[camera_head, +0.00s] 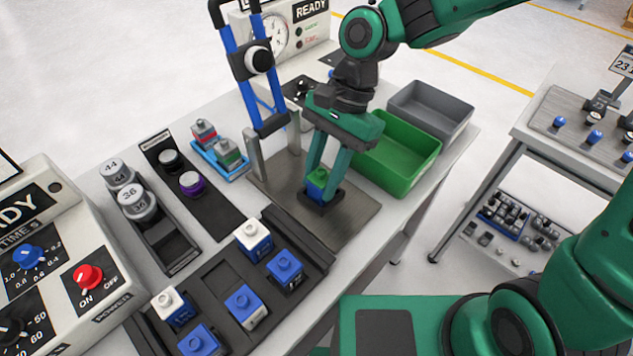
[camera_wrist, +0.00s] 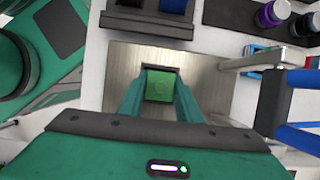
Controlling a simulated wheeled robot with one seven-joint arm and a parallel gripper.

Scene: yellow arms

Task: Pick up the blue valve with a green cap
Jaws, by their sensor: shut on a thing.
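The blue valve with a green cap (camera_head: 317,183) is between the fingers of my gripper (camera_head: 322,190), over the metal plate (camera_head: 350,222) of the press. Its blue body shows in the head view, partly hidden by the fingers. In the wrist view its square green cap (camera_wrist: 161,87) sits between the two fingertips of my gripper (camera_wrist: 161,96). My gripper points down and is shut on the valve. I cannot tell whether the valve touches the plate.
The blue press frame (camera_head: 250,75) stands just left of my gripper. A green bin (camera_head: 408,178) and grey bin (camera_head: 450,108) lie to the right. A black rack (camera_head: 215,290) with several blue and white valves is in front. A control box (camera_head: 50,262) stands left.

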